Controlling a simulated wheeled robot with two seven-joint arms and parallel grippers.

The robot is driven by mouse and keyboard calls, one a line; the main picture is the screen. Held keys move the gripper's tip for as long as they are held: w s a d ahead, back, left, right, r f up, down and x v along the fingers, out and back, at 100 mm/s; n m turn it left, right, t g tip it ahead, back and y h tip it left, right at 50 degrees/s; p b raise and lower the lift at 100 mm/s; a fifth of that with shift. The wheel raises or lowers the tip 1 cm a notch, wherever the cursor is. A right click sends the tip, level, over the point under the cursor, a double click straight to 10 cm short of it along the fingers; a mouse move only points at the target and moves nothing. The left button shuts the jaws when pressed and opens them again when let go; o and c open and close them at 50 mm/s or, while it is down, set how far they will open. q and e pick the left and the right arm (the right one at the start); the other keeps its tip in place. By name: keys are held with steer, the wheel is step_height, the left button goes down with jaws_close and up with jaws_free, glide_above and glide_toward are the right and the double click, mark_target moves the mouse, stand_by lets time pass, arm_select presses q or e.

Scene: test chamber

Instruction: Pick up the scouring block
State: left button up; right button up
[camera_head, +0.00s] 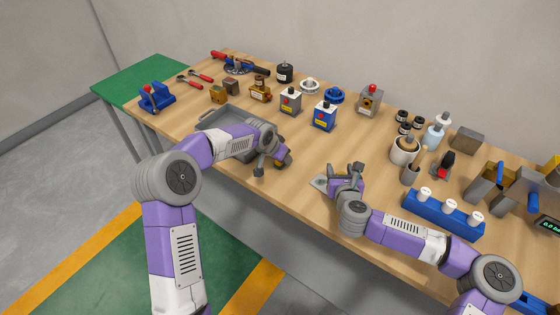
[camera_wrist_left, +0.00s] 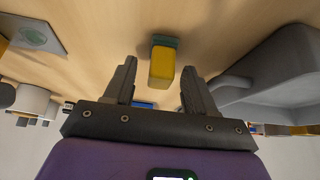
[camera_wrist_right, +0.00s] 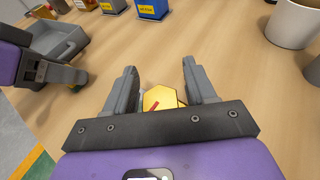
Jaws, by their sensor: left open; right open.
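The scouring block is a small yellow block with a green layer (camera_wrist_left: 161,62). In the left wrist view it lies on the wooden table, ahead of and between the fingers of my left gripper (camera_wrist_left: 159,70). The fingers are apart, with a gap on both sides of it. In the head view the left gripper (camera_head: 270,163) is low over the front of the table and mostly hides the block. My right gripper (camera_head: 345,170) is open near the table's front edge. A yellow six-sided piece with a red mark (camera_wrist_right: 158,99) shows between its fingers, apparently not gripped.
A grey tray (camera_wrist_left: 270,75) stands close beside the left gripper. A grey plate (camera_head: 320,183) lies by the right gripper. Grey and blue boxes (camera_head: 325,116) stand behind, and a beige cup (camera_head: 403,152) and blue rack (camera_head: 443,214) stand right.

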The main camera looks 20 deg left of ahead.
arm_select(q)
jaws_close()
step_height(320, 180, up, 10)
steer(key=shift+r, duration=0.1)
stand_by(0.7)
